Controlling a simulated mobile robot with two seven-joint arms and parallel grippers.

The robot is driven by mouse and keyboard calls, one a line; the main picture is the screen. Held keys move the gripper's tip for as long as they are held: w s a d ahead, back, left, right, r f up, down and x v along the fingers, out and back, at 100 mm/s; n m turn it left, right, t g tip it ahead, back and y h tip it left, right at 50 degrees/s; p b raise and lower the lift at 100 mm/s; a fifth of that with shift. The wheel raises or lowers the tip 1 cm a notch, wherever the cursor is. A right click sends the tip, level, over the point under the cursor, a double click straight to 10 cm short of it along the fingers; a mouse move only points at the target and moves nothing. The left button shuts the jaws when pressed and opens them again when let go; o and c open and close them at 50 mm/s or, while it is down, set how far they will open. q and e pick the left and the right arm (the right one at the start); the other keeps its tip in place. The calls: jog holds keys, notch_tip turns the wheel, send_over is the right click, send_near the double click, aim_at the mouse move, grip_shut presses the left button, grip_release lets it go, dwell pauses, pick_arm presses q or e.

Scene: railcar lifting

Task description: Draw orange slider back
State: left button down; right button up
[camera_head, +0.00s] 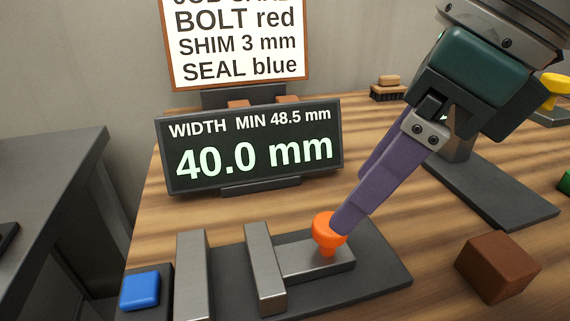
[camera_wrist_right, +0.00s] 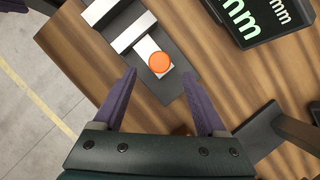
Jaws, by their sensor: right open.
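The orange slider knob (camera_head: 328,228) stands on a grey metal sliding block (camera_head: 312,258) on a dark base plate (camera_head: 385,272). A fixed upright metal bar (camera_head: 193,275) stands left of the slider's own upright jaw (camera_head: 265,268), with a gap between them. My right gripper (camera_head: 353,203) comes from the upper right, open, with purple fingers. One fingertip overlaps the knob in the head view. In the right wrist view the knob (camera_wrist_right: 159,62) lies centred between the spread fingertips (camera_wrist_right: 159,75), slightly beyond them; contact is not clear. My left gripper is not in view.
A display (camera_head: 250,148) behind the gauge reads WIDTH 40.0 mm, MIN 48.5 mm. A blue button (camera_head: 140,291) sits at the left end. A brown block (camera_head: 497,266) lies at the right. A job card (camera_head: 238,45) stands behind. Bare wood lies between gauge and block.

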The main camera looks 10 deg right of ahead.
send_over(302, 248)
jog(key=s+d, duration=0.1)
jog(key=d, duration=0.2)
notch_tip(302, 248, down, 5)
jog(key=shift+s+a+r, duration=0.1)
grip_shut()
dwell(0.9)
